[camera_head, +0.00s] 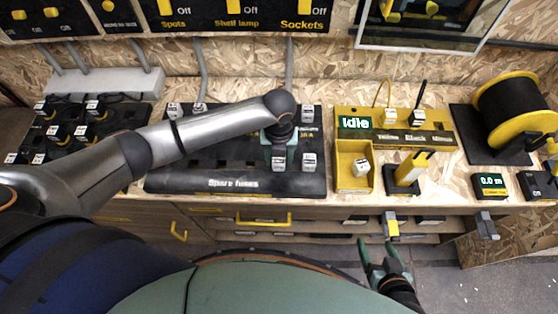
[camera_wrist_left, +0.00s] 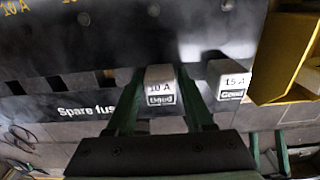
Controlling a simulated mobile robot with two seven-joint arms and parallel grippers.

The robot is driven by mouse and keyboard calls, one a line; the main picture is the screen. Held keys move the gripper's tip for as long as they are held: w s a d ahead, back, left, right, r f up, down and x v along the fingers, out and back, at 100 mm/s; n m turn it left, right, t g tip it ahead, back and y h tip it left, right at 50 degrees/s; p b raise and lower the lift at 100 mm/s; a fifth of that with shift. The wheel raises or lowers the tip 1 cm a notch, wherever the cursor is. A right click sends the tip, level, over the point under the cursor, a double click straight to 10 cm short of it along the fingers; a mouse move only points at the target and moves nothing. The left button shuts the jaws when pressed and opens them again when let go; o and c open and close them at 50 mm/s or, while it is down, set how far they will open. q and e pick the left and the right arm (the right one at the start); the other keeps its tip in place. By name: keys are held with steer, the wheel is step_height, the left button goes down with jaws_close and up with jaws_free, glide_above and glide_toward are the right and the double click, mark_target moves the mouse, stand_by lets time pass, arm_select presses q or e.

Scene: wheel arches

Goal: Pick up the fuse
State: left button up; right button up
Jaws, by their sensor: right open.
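Several white-topped fuses stand in the black "Spare fuses" tray (camera_head: 163,184). My left gripper (camera_head: 279,157) points down over the tray's front row. Its two green fingers (camera_wrist_left: 160,95) stand on either side of a fuse marked "10 A Good" (camera_wrist_left: 160,86), which also shows in the head view (camera_head: 279,164). The frames do not settle whether the fingers press on it. A "15 A Good" fuse (camera_wrist_left: 231,80) stands to its right, also in the head view (camera_head: 309,162). My right gripper (camera_head: 385,262) is open and empty, low in front of the bench.
A yellow station (camera_head: 345,112) reading "Idle" stands right of the tray, its front bin holding a white-topped block (camera_head: 361,168). A black rack (camera_head: 62,142) with several fuses is at the left. A cable spool (camera_head: 515,108) stands far right.

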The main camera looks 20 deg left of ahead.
arm_select(q)
jaws_close()
stand_by(0.4)
